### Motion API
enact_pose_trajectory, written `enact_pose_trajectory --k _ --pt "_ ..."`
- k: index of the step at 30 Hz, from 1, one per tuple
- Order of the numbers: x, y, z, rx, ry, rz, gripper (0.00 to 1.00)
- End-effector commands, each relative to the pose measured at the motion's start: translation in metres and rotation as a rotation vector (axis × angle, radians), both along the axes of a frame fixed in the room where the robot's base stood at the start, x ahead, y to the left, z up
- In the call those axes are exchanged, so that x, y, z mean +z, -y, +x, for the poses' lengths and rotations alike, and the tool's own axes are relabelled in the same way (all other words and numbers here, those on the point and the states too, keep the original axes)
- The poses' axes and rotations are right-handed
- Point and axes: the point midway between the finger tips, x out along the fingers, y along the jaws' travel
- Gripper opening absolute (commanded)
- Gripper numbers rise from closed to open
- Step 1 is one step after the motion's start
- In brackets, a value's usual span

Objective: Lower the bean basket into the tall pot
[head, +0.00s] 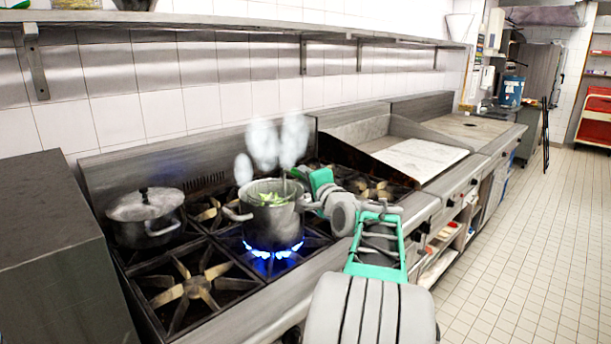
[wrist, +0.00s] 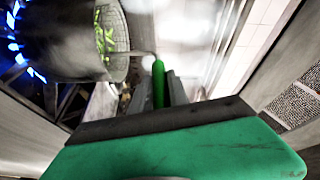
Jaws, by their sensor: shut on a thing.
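The tall pot (head: 274,225) stands upright on a lit burner, with steam rising from it. The bean basket (head: 262,188) shows at the pot's mouth with green beans in it, and its mesh rim is around the pot's rim level. How deep it sits is hidden by the pot wall. My gripper (head: 297,175) is at the pot's right side, shut on the basket's handle. In the wrist view, a green handle (wrist: 158,84) stands between my fingers, and the basket (wrist: 113,18) with beans is at upper left.
A lidded pot (head: 146,216) stands on the back left of the stove. The front left burner (head: 193,288) is empty. Blue flames (head: 270,252) burn under the tall pot. A griddle (head: 412,158) lies to the right, and a shelf (head: 240,25) runs along the wall above.

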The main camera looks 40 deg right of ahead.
Motion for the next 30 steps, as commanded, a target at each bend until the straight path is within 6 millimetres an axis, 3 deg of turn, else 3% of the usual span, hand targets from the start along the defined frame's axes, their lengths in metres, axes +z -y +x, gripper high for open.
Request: enact_pose_trajectory --k 15,29,30 --pt "-0.050 0.000 0.000 0.000 0.005 -0.004 0.00" --pt "-0.057 0.000 0.000 0.000 0.005 -0.004 0.00" --pt "-0.057 0.000 0.000 0.000 0.005 -0.004 0.22"
